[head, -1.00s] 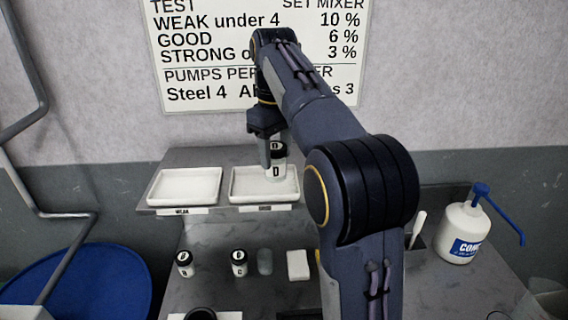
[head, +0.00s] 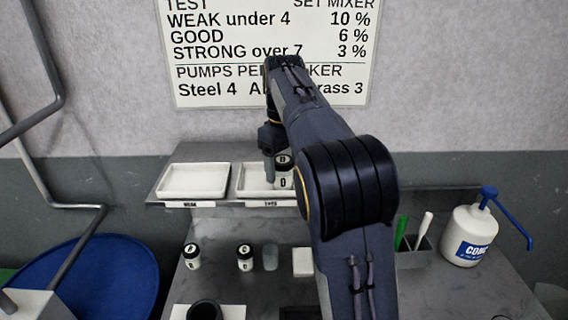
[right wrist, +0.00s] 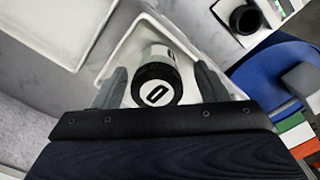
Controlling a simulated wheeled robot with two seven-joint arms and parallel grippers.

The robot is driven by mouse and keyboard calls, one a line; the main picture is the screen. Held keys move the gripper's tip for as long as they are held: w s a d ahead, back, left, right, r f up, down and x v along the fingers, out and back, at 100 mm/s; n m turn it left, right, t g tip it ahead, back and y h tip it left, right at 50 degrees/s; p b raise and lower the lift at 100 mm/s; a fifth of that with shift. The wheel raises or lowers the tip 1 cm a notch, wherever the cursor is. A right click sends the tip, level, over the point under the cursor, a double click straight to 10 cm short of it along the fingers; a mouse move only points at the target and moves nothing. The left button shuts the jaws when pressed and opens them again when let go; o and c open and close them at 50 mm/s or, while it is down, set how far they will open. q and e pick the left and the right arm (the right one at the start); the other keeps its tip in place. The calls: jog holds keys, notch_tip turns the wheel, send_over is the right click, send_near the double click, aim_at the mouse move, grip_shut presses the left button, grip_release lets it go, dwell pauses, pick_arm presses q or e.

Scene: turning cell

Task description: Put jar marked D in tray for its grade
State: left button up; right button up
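The jar marked D (head: 284,178), white with a black lid, stands in the second tray (head: 246,190), whose label is too small to read surely. The first tray (head: 194,181), labelled WEAK, is empty. My right gripper (head: 275,172) is down at the jar. In the right wrist view its fingers (right wrist: 160,88) stand on either side of the jar (right wrist: 157,80), with a gap showing on each side, so it looks open around the jar. The arm hides what lies right of the second tray. My left gripper is not in view.
Two other jars (head: 192,256) (head: 245,257), a grey cylinder (head: 270,257) and a white block (head: 302,262) stand on the bench below the shelf. A pump bottle (head: 468,236) stands at right. A blue round container (head: 110,270) is at left. The wall sign (head: 270,50) lists grades.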

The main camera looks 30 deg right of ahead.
jog(key=shift+w+d, duration=0.1)
notch_tip(320, 180, up, 7)
jog(key=shift+r, duration=0.2)
jog(key=shift+s+d+f, duration=0.15)
jog(key=shift+s+d, duration=0.1)
jog(key=shift+s, duration=0.05)
jog(key=s+d+f+m+t+y, duration=0.2)
jog(key=s+f+y, duration=0.1)
jog(key=s+f, duration=0.3)
jog(key=s+a+f+m+t, duration=0.1)
jog(key=s+a+f+t, duration=0.1)
jog(key=s+a+f, duration=0.4)
jog(key=s+a+f+m+t, duration=0.1)
jog(key=s+a+f, duration=0.6)
jog(key=s, duration=0.6)
jog(key=a, duration=0.2)
jog(key=shift+a+m+t+y, duration=0.3)
jog(key=shift+a+t+y, duration=0.05)
jog(key=shift+t+y, duration=0.05)
jog(key=shift+s+f, duration=0.1)
